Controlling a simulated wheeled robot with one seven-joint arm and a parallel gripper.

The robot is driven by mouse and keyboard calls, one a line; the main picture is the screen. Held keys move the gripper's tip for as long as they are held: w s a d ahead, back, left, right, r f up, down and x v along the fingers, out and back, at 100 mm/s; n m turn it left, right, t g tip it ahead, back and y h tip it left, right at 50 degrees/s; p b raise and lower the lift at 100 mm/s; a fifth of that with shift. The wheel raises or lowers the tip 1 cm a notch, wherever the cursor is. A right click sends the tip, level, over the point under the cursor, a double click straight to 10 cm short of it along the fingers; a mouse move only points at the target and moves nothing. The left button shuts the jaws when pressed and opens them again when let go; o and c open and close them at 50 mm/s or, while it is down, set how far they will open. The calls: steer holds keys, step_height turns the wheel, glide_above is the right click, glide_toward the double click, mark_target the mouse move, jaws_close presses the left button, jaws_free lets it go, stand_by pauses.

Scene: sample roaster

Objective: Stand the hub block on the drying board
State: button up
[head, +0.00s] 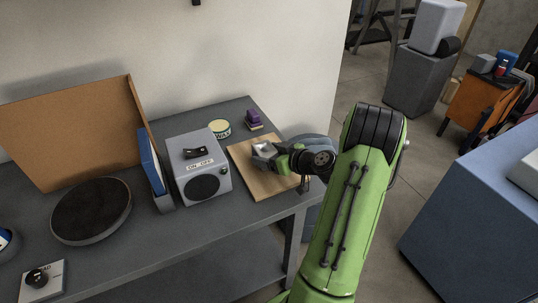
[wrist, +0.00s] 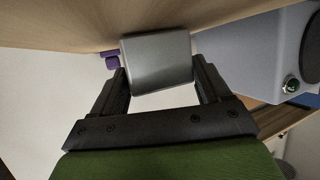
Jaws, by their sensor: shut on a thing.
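The hub block is a grey block (wrist: 157,62) held between the two fingers of my gripper (wrist: 160,86) in the wrist view. In the head view the block (head: 263,150) is over the pale wooden drying board (head: 265,183), near its middle. My gripper (head: 276,155) is shut on it from the right, and the fingers partly hide it. The board (wrist: 60,20) also fills the top of the wrist view, which looks upside down, and the block's edge lies against or close to it. I cannot tell whether they touch.
A grey box with an ON/OFF label (head: 203,168) stands left of the board. A round dark plate (head: 91,209) lies farther left on the grey table (head: 165,233). The board's front part is clear.

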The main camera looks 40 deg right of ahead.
steer(key=shift+f, duration=0.1)
steer(key=o, duration=1.5)
steer(key=shift+s+r, duration=0.1)
steer(key=shift+r, duration=0.15)
steer(key=v, duration=1.1)
steer(key=w+a+r+n+g+y, duration=0.1)
steer(key=a+r+g, duration=0.15)
steer(key=a, duration=0.65)
steer(key=w+a+r+n+g+y, duration=0.15)
steer(key=a+g, duration=0.25)
steer(key=a, duration=0.5)
steer(key=s+a+r+m+h, duration=0.1)
steer(key=s+a, duration=0.2)
steer(key=s, duration=0.2)
steer(key=s+a+r+m+g+h, duration=0.1)
steer(key=s+a+r, duration=0.1)
steer(key=s+a, duration=0.2)
steer(key=s+a+r+m+h, duration=0.1)
steer(key=s+a, duration=0.2)
steer(key=s, duration=0.2)
steer(key=shift+s+a+r+m+h+p, duration=0.2)
steer(key=shift+s+r+m+h+p, duration=0.1)
steer(key=shift+h+p, duration=0.1)
